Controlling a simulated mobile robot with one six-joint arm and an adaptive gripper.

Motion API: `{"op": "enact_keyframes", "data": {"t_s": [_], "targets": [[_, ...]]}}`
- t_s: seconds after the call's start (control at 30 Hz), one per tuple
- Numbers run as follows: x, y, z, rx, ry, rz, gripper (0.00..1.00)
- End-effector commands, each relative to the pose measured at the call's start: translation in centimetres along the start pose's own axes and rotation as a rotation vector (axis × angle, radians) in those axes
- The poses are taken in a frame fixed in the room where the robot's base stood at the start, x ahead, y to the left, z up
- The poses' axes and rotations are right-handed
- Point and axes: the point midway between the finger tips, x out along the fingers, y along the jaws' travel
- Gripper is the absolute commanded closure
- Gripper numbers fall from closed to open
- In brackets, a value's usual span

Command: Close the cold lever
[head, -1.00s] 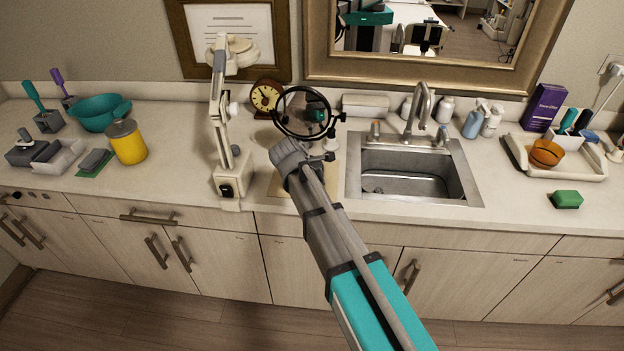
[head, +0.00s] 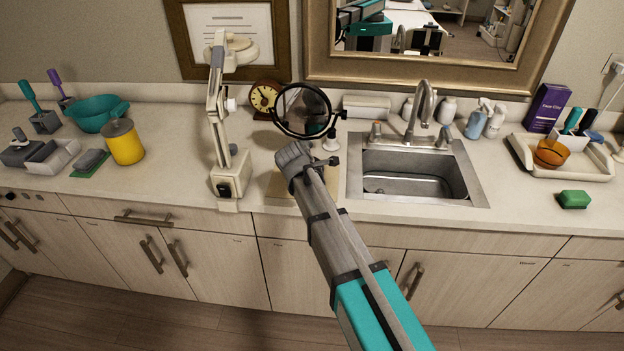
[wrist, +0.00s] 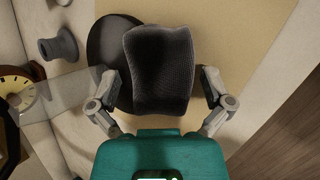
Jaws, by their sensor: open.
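The faucet (head: 418,115) stands behind the sink, with a lever on each side. The right lever (head: 445,137) looks bluish and the left lever (head: 376,131) has an orange tint; no cold mark is readable. My gripper (head: 291,157) is left of the sink, below the round magnifier, apart from both levers. In the wrist view my gripper (wrist: 160,82) has its fingers spread. A dark mesh-textured block (wrist: 160,70) shows between them, and I cannot tell whether they touch it. No lever shows in the wrist view.
A round dark-rimmed mirror (head: 304,110) stands just behind my gripper. A white lamp-like device (head: 228,175) and a clock (head: 264,97) are to its left. The sink basin (head: 410,182) is to the right. A white tray (head: 565,172) and green sponge (head: 574,199) lie farther right.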

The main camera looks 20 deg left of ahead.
Motion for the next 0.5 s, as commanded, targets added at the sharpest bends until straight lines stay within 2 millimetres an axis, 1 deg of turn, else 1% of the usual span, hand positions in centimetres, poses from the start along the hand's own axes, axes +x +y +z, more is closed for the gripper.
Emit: {"op": "enact_keyframes", "data": {"t_s": [0.27,0.37,0.5], "targets": [[-0.02,-0.01,-0.02,0.000,0.000,0.000,0.00],[-0.02,-0.01,-0.03,0.000,0.000,0.000,0.17],[-0.02,-0.01,-0.04,0.000,0.000,0.000,0.43]]}}
